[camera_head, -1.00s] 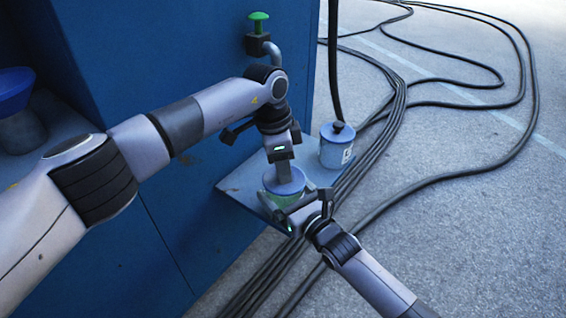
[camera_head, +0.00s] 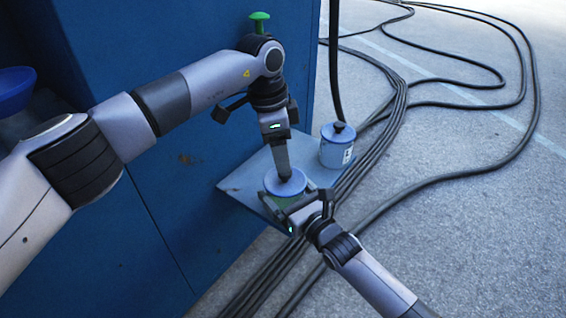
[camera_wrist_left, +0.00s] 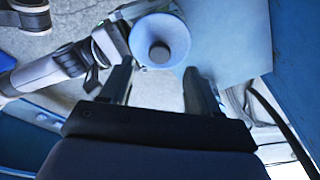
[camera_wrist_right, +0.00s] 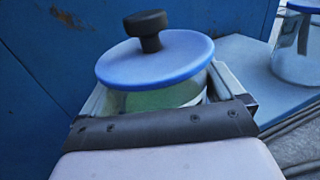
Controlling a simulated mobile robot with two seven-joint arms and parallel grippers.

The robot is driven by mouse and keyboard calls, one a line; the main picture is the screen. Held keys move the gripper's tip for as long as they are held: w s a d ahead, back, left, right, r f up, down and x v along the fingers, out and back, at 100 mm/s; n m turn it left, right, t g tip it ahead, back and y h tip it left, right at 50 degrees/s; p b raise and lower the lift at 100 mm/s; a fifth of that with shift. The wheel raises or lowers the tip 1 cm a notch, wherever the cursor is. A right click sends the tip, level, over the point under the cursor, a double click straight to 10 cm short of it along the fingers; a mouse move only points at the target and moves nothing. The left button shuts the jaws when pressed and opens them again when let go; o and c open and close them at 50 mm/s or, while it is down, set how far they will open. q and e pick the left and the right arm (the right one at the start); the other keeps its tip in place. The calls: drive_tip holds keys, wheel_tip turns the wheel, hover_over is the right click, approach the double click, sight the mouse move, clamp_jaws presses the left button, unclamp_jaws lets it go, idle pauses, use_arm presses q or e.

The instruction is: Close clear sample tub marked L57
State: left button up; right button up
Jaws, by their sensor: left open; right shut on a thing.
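A clear tub (camera_wrist_right: 160,98) with greenish contents stands on a small blue-grey shelf (camera_head: 240,185). Its round blue lid (camera_head: 292,188) with a dark knob (camera_wrist_right: 146,28) lies over the tub's mouth. In the right wrist view the lid looks slightly tilted; I cannot tell whether it sits flush. My right gripper (camera_head: 296,204) is shut on the tub, with a jaw on either side below the lid. My left gripper (camera_head: 284,174) is open and empty above the lid, pointing down. In the left wrist view the knob (camera_wrist_left: 160,52) shows free between its fingers. No marking on this tub is readable.
A second lidded tub (camera_head: 337,152) with a white label, too small to read, stands at the shelf's far right. A blue cabinet wall (camera_head: 190,200) rises behind the shelf, with a green knob (camera_head: 259,16) on it. Black cables (camera_head: 395,110) run over the grey floor.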

use_arm(q)
wheel_tip(320, 180, up, 7)
drive_tip(key=a, duration=0.1)
drive_tip(key=shift+f, duration=0.15)
drive_tip(key=shift+s, duration=0.1)
use_arm(e)
drive_tip(key=o, duration=1.1)
use_arm(q)
wheel_tip(320, 180, up, 2)
drive_tip(key=shift+r+p, duration=0.2)
drive_tip(key=shift+p, duration=1.05)
use_arm(e)
drive_tip(key=v, duration=0.7)
drive_tip(key=shift+d, duration=0.1)
